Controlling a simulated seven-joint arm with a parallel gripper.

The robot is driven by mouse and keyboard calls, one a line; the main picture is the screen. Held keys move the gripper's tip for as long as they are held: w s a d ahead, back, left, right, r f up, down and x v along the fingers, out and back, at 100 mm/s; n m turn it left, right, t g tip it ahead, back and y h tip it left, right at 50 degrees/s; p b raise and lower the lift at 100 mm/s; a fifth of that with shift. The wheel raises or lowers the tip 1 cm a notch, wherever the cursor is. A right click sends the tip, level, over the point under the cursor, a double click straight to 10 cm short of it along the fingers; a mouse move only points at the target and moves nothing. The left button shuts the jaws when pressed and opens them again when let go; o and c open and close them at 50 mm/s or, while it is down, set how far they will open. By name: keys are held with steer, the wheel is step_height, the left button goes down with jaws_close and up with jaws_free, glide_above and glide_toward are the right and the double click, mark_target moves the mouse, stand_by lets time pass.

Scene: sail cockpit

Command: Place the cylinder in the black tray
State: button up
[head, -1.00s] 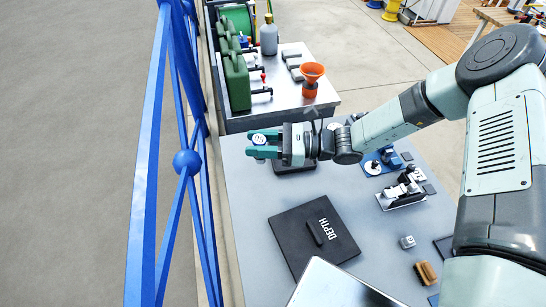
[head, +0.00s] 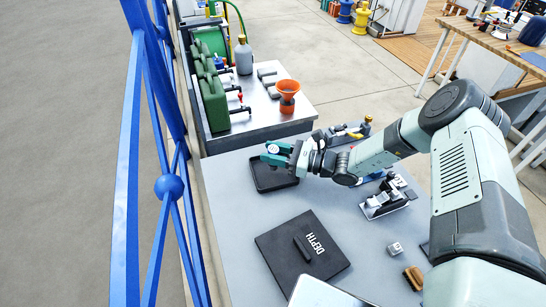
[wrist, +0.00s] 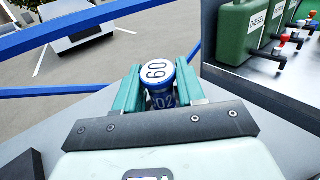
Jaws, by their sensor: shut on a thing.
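My gripper (head: 278,153) is shut on the cylinder. In the wrist view the cylinder (wrist: 157,75) stands between the two teal fingers, with a white top marked "60" and a blue side with white digits. In the head view the fingers mostly hide the cylinder (head: 273,149). The black tray (head: 262,184) lies on the grey table at its far left, shallow and with a raised rim. My gripper is over the tray's far part in the head view; its exact height above the tray cannot be told. The visible tray floor looks empty.
A black "DEPTH" board (head: 290,262) lies nearer on the table. A metal bench with green canisters (head: 215,103) and an orange funnel (head: 288,92) stands behind. A blue railing (head: 168,187) runs along the left. A small grey cube (head: 395,249) sits at the right.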

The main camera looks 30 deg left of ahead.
steer(key=shift+f, duration=1)
steer(key=o, duration=1.1)
steer(key=shift+f, duration=0.15)
steer(key=shift+r, duration=0.2)
steer(key=d, duration=0.5)
steer(key=shift+w+r, duration=0.4)
steer(key=shift+r, duration=3.05)
